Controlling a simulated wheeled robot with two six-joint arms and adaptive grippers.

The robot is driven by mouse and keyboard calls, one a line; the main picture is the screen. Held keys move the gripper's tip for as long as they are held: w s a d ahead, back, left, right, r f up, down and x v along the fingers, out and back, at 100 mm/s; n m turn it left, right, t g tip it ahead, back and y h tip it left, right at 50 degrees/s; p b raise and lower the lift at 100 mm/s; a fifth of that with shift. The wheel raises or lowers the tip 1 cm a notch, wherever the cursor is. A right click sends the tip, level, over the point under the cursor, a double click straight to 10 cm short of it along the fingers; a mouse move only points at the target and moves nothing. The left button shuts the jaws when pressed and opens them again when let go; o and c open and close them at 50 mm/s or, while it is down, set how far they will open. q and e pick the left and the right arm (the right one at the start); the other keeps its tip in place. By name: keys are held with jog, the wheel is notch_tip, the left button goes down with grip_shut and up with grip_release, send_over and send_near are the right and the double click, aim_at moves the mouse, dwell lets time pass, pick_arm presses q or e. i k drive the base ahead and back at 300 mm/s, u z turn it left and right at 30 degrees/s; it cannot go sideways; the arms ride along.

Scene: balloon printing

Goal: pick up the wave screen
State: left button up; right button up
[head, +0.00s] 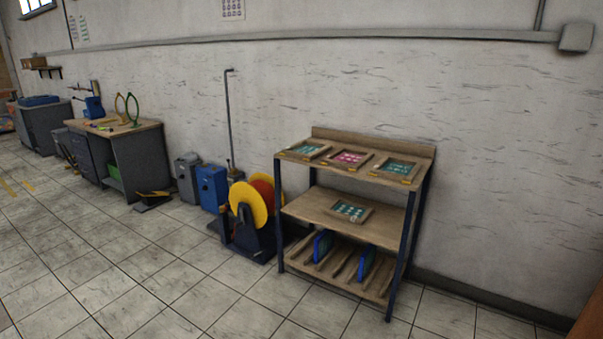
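A wooden rack with dark metal legs (318,206) stands against the wall at the right. Three small wood-framed screens lie on its top shelf: a green one at the left (304,149), a pink one in the middle (350,158) and a teal one at the right (398,168). Another framed green screen (350,210) lies on the middle shelf. The printed patterns are too small to tell which one is the wave screen. Neither of my grippers is in view.
Blue panels (367,262) stand in the slotted bottom shelf. A reel with yellow flanges (247,207) stands left of the rack, with blue (211,187) and grey boxes beyond. A workbench (140,160) is farther left. The tiled floor in front (200,290) is clear.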

aim_at(307, 149)
jog(key=z, duration=0.05)
jog(key=i, duration=3.65)
jog(key=u, duration=0.65)
